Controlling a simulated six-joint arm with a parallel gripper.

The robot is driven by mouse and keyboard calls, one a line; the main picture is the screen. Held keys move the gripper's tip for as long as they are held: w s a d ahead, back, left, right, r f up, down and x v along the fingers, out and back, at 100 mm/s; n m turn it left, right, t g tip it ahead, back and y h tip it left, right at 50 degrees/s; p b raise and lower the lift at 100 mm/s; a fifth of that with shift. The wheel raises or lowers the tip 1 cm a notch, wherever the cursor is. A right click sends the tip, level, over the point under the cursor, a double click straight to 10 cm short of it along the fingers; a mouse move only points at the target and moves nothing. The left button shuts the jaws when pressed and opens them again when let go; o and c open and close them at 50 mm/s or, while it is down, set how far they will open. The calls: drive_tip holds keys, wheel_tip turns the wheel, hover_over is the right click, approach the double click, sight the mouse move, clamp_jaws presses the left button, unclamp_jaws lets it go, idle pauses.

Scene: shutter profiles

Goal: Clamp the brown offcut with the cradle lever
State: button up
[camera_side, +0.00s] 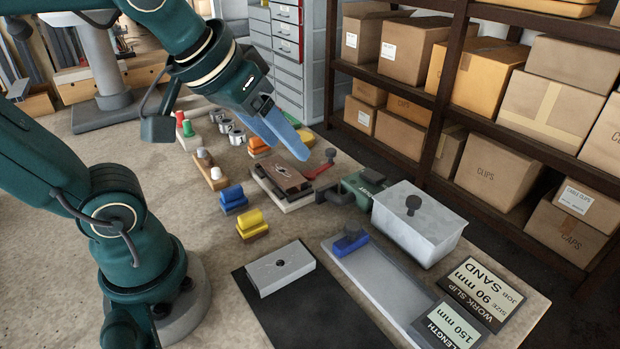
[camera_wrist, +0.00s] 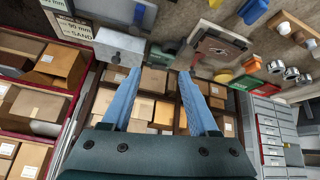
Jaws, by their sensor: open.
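The brown offcut (camera_side: 285,180) lies in a pale cradle (camera_side: 296,204) near the middle of the bench, and it also shows in the wrist view (camera_wrist: 222,46). The red cradle lever (camera_side: 320,170) with its dark knob sticks out at the cradle's right side. It appears swung outward, away from the offcut. My gripper (camera_side: 304,150) has two long blue fingers and is above the bench, behind the offcut in the side view. In the wrist view my gripper (camera_wrist: 160,74) is open, with nothing between the fingers. The exact gap to the lever cannot be told.
A green device (camera_side: 362,187) and a grey lidded bin (camera_side: 420,225) stand right of the cradle. Blue (camera_side: 233,197) and yellow (camera_side: 251,222) blocks lie left. A grey profile (camera_side: 280,267) lies on a dark mat in front. Shelves of boxes (camera_side: 490,80) stand behind the bench.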

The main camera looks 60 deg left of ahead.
drive_tip(key=shift+s, duration=0.1)
